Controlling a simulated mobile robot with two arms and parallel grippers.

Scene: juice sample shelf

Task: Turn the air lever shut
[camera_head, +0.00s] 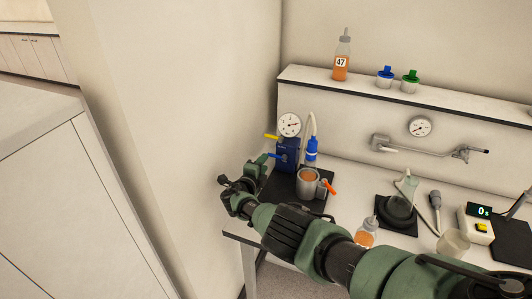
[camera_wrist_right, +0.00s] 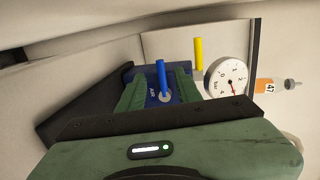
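A dark blue unit (camera_head: 288,152) with a round gauge (camera_head: 290,124) stands at the left end of the bench in the head view. It has a yellow lever (camera_head: 271,138) above and a blue lever (camera_head: 277,156) below. Nothing legible marks either as the air lever. In the right wrist view, the blue lever (camera_wrist_right: 161,76) stands between the green fingers of my right gripper (camera_wrist_right: 158,90). The fingers are apart, with visible space on both sides of the lever. The yellow lever (camera_wrist_right: 198,53) is outside the fingers, next to the gauge (camera_wrist_right: 227,78). My left gripper is not in view.
A metal cup (camera_head: 308,184) and an orange handle (camera_head: 328,186) are right of the unit. A juice bottle (camera_head: 366,232) stands near my right arm. The wall shelf (camera_head: 450,110) holds bottle 47 (camera_head: 342,60). A wall (camera_head: 190,130) rises close on the left.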

